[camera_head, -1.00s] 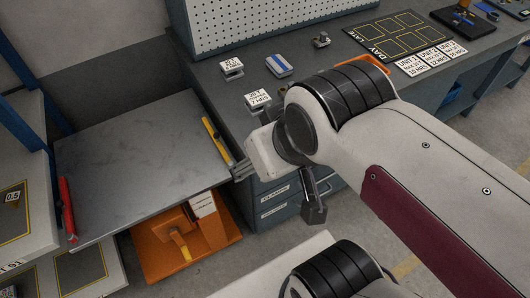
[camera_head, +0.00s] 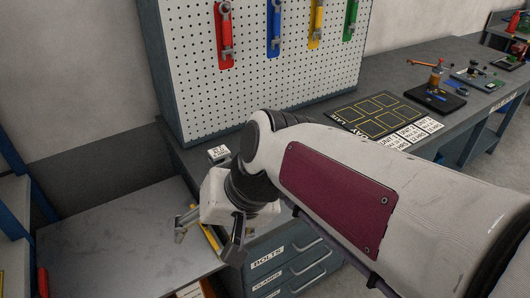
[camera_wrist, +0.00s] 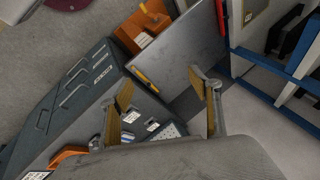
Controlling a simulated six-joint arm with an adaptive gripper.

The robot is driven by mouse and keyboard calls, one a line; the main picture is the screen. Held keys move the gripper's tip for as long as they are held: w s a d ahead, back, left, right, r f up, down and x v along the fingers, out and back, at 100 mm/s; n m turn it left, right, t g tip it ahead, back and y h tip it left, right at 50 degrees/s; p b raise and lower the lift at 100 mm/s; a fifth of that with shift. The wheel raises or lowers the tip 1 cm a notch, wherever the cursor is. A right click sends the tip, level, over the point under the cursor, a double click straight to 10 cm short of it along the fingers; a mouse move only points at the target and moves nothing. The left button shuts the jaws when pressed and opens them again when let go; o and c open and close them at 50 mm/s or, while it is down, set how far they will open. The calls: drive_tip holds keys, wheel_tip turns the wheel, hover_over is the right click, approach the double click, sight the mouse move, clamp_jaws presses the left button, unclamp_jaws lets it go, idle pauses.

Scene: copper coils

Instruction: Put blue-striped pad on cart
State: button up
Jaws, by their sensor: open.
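The blue-striped pad does not show in the current head view, where my arm covers that part of the bench. The grey metal-topped cart (camera_head: 105,240) stands at lower left in the head view. Its bare top also shows in the wrist view (camera_wrist: 180,45), beyond my fingers. My gripper (camera_head: 208,238) is open with nothing visible between its fingers. It hangs by the bench's left end, near the cart's yellow bar. In the wrist view its two fingers (camera_wrist: 160,88) stand wide apart.
A pegboard (camera_head: 185,95) with hanging wrenches rises behind the bench. A small labelled block (camera_head: 218,153) is on the bench's left end. A yellow-lined black mat (camera_head: 378,113) and label cards (camera_head: 412,133) lie farther right. Drawers (camera_head: 290,265) are below. Blue shelving stands left.

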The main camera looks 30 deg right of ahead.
drive_tip(key=w+d+m+t+y, duration=0.1)
drive_tip(key=w+m+t+y, duration=0.15)
drive_tip(key=w+m, duration=0.95)
drive_tip(key=w+d+f+m+t+y, duration=0.15)
drive_tip(key=w+d, duration=0.25)
drive_tip(key=w, duration=0.4)
drive_tip(key=w+d+f+m+t, duration=0.1)
drive_tip(key=w+d+f+m, duration=0.15)
drive_tip(key=w+d, duration=0.4)
drive_tip(key=w+d+f+m+t+h, duration=0.1)
drive_tip(key=w+d+f+m+h, duration=0.1)
drive_tip(key=d+f+m, duration=0.3)
drive_tip(key=w+d+f+m+t+h, duration=0.1)
drive_tip(key=w+d+f+m+h, duration=0.1)
drive_tip(key=w+d+f+m, duration=0.2)
drive_tip(key=w+d+f+m+t+h, duration=0.2)
drive_tip(key=d+f+m, duration=0.4)
drive_tip(key=d, duration=1.1)
drive_tip(key=shift+w+f+h, duration=0.25)
drive_tip(key=shift+w+f, duration=0.15)
drive_tip(key=shift+f, duration=0.3)
drive_tip(key=shift+w+f+h, duration=0.25)
drive_tip(key=shift+w+f, duration=0.1)
drive_tip(key=shift+f, duration=0.35)
drive_tip(key=shift+x, duration=1.35)
